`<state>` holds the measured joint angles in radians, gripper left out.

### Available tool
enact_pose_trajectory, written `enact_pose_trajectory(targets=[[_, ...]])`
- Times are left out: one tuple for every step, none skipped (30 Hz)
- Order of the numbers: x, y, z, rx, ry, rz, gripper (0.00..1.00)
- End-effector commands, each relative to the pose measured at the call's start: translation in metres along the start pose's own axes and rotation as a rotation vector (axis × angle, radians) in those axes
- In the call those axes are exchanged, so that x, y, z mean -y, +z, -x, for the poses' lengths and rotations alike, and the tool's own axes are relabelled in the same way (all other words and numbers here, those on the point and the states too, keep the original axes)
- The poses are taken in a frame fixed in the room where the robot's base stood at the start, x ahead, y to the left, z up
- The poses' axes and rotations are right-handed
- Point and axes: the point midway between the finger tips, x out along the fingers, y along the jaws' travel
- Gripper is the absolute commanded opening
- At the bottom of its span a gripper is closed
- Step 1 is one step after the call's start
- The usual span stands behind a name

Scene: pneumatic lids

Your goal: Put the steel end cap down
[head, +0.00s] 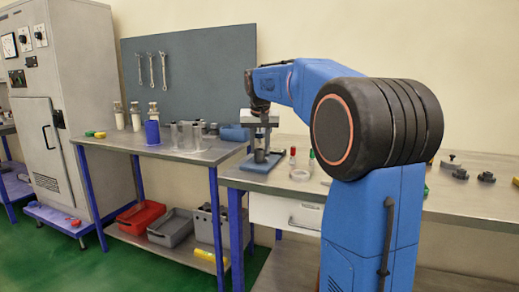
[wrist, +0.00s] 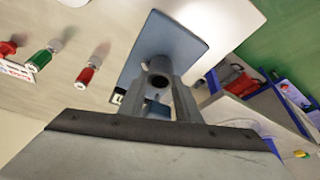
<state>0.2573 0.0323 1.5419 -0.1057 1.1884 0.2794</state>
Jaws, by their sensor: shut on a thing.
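My gripper (wrist: 158,88) shows in the wrist view with its two grey fingers closed on a grey round steel piece with a dark opening (wrist: 159,66), which I take to be the steel end cap. It is held over or against a blue base plate (wrist: 188,40); I cannot tell whether it touches. In the head view my gripper (head: 262,122) hangs above the blue plate (head: 252,165) at the near table's left end. A dark grey cup-like cylinder (head: 261,156) shows just below it. The cap is not clearly distinguishable there.
Dark knobbed parts (head: 461,174) lie farther right. The left table (head: 120,146) holds cylinders and a blue cup (head: 152,132).

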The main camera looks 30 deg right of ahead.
Motion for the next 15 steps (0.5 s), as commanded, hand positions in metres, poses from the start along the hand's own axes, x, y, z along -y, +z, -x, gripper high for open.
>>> enact_pose_trajectory(targets=[[0.0, 0.0023, -0.003, 0.0, 0.0, 0.0, 0.0], [-0.0001, 0.0033, -0.0043, 0.001, 0.0, 0.0, 0.0], [0.0, 0.0037, -0.0048, 0.0, 0.0, 0.0, 0.0], [0.0, 0.0036, -0.0048, 0.0, 0.0, 0.0, 0.0], [0.0, 0.0036, -0.0046, 0.0, 0.0, 0.0, 0.0], [0.0001, 0.0035, -0.0046, 0.0, 0.0, 0.0, 0.0], [0.0001, 0.0035, -0.0046, 0.0, 0.0, 0.0, 0.0], [0.0001, 0.0035, -0.0046, 0.0, 0.0, 0.0, 0.0], [0.0001, 0.0036, -0.0047, 0.0, 0.0, 0.0, 0.0], [0.0001, 0.0038, -0.0051, 0.0, 0.0, 0.0, 0.0], [0.0001, 0.0041, -0.0057, 0.0, 0.0, 0.0, 0.0], [0.0001, 0.0045, -0.0066, 0.0, 0.0, 0.0, 0.0], [0.0001, 0.0048, -0.0073, 0.0, 0.0, 0.0, 0.0], [0.0002, 0.0048, -0.0072, 0.0, 0.0, 0.0, 0.37], [0.0002, 0.0047, -0.0072, 0.0, 0.0, 0.0, 0.47]])
